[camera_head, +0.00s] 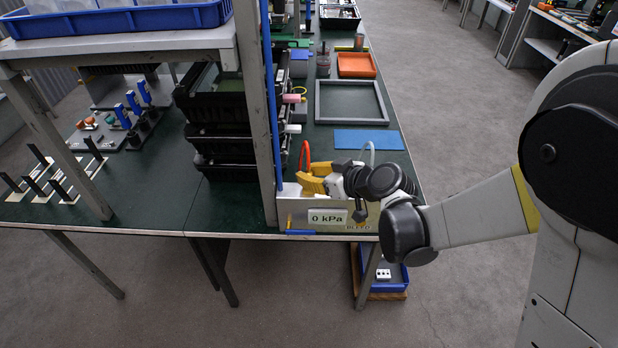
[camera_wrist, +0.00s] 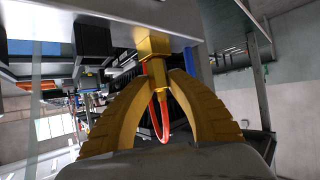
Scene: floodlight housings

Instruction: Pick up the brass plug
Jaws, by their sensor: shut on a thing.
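The brass plug (camera_wrist: 161,86) shows in the wrist view between my yellow fingers, with a red hose looping beside it. Its narrow part lies in line with a wider brass block (camera_wrist: 153,43) at the edge of a pale panel. I cannot tell whether plug and block are still joined. My gripper (camera_wrist: 168,80) is shut on the plug. In the head view my gripper (camera_head: 314,180) is at the panel box on the table's near end, and the plug is hidden there by the fingers.
The panel box has a "0 kPa" display (camera_head: 327,216) and stands by the front edge of the green table. A grey post (camera_head: 255,110) and black bins (camera_head: 222,140) stand close on the left. A blue mat (camera_head: 368,140) and grey tray (camera_head: 352,101) lie behind.

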